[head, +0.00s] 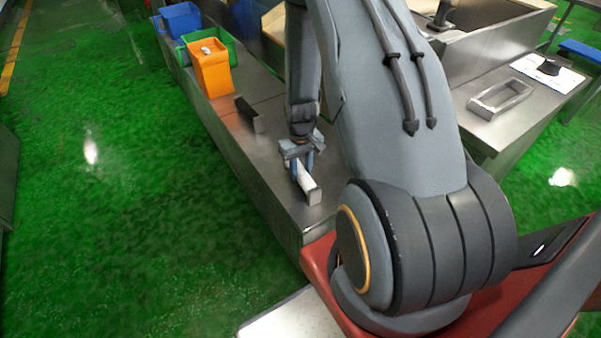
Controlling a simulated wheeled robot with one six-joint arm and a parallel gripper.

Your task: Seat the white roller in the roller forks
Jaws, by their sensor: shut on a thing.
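In the head view, my gripper (303,165) is low over the steel bench, pointing down. It is shut on the white roller (307,182), a short pale bar that slants toward the lower right. A small grey block shape (314,196) shows at the roller's near end; I cannot tell whether it is the roller's end or a support. A dark upright bracket (247,114) stands on the bench to the left of my gripper, apart from the roller; it may be part of the roller forks. My gripper and arm hide the roller's far end.
An orange bin (212,72), a green bin (229,42) and a blue bin (180,20) stand at the bench's far end. The steel bench (270,165) has a long left edge above green floor.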

